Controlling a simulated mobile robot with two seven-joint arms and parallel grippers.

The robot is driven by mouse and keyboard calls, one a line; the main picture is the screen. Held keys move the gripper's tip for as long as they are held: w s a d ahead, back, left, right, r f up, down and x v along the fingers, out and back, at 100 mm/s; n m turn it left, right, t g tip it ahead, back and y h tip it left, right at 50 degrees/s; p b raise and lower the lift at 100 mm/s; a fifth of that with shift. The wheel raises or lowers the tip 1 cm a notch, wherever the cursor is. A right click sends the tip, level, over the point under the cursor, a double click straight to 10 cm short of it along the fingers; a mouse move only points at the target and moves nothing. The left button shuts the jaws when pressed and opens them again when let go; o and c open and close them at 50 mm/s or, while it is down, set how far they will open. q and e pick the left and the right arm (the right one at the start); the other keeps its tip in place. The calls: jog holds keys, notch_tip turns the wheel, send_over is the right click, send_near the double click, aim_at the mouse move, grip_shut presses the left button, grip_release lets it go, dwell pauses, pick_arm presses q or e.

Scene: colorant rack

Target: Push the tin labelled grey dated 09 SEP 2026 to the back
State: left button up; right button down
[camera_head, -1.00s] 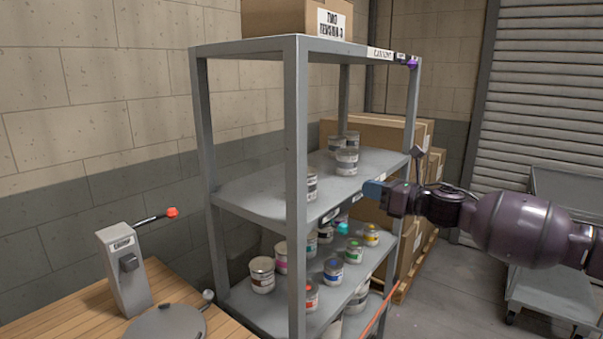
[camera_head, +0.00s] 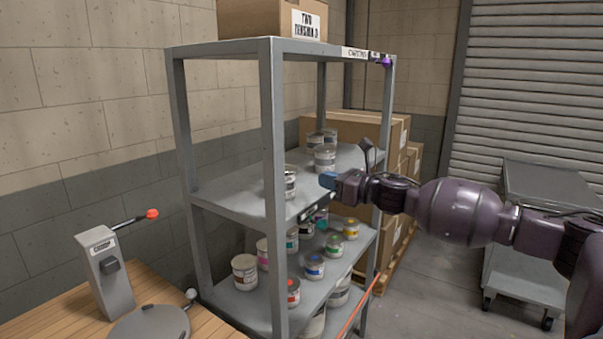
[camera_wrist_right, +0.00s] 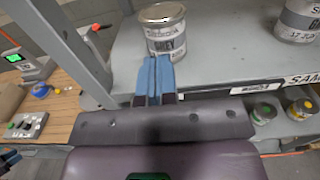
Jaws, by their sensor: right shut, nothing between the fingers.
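A white tin labelled GREY (camera_wrist_right: 163,30) stands upright on the middle shelf beside the front post, and also shows in the head view (camera_head: 290,183). Its date is hidden behind my fingers in the right wrist view. My right gripper (camera_head: 325,180) is shut and empty at the shelf's front edge. In the head view its blue fingertips are a short gap right of the tin. In the right wrist view the fingertips (camera_wrist_right: 155,62) overlap the tin's lower front. A blue-tipped part at that view's left edge (camera_wrist_right: 8,158) may be my left gripper; its state is unclear.
The grey metal rack (camera_head: 272,130) has a front post left of the tin. Another tin (camera_wrist_right: 298,20), dated 17 JUN, stands right on the same shelf (camera_wrist_right: 215,60). Several coloured tins fill the lower shelf. A wooden bench (camera_head: 60,310) is at left. The shelf between the tins is clear.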

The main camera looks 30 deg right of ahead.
aim_at(294, 172)
jog(key=p+x, duration=0.1)
jog(key=x, duration=0.5)
jog(key=shift+r, duration=0.1)
jog(key=shift+w+a+p, duration=0.3)
jog(key=shift+w+p, duration=0.15)
jog(key=shift+w, duration=0.15)
pick_arm(q)
jog(key=shift+s+a+r, duration=0.1)
jog(key=shift+s+r, duration=0.15)
jog(key=shift+r, duration=0.5)
pick_arm(e)
jog(key=shift+w+a, duration=0.1)
jog(key=shift+w, duration=0.15)
